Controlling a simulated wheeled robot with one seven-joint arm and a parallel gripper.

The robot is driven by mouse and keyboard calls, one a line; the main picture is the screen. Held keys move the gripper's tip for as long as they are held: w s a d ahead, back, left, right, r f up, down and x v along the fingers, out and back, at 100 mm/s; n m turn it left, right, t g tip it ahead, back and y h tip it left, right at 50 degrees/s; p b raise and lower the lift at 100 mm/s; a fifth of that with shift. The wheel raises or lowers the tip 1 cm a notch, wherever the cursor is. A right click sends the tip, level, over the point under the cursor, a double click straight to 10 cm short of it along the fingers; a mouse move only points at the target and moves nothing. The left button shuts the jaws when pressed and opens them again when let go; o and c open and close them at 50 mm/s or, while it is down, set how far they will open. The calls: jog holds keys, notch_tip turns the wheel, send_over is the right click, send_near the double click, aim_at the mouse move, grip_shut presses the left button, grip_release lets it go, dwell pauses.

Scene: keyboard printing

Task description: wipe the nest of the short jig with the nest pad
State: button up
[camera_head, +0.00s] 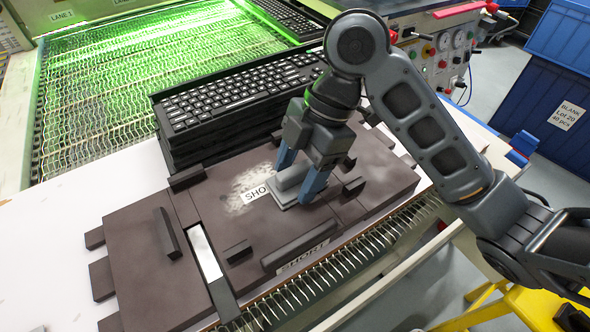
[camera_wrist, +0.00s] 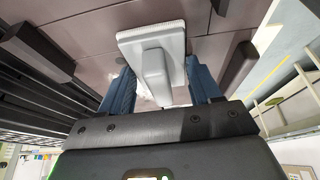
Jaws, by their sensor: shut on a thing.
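My gripper (camera_head: 300,184) is shut on the handle of the grey nest pad (camera_head: 283,190), one blue finger on each side. In the wrist view the pad (camera_wrist: 152,40) shows as a pale square plate with a rough edge and a grey block handle between the fingers (camera_wrist: 160,85). The dark brown short jig (camera_head: 225,212) lies below, with a "SHORT" label on its front edge. The pad is low over the nest, at or very near its surface; contact cannot be told. A whitish dusty patch (camera_head: 246,187) and a partly covered label lie left of the pad.
A stack of black keyboards (camera_head: 235,97) stands just behind the jig. Raised dark blocks (camera_head: 166,233) stand around the nest. A green-lit mesh conveyor (camera_head: 130,70) is at back left, a control panel (camera_head: 445,50) at back right. Blue bins (camera_head: 560,90) stand at right.

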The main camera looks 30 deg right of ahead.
jog(key=shift+r+p, duration=3.5)
jog(key=shift+r, duration=0.5)
jog(key=shift+w, duration=0.1)
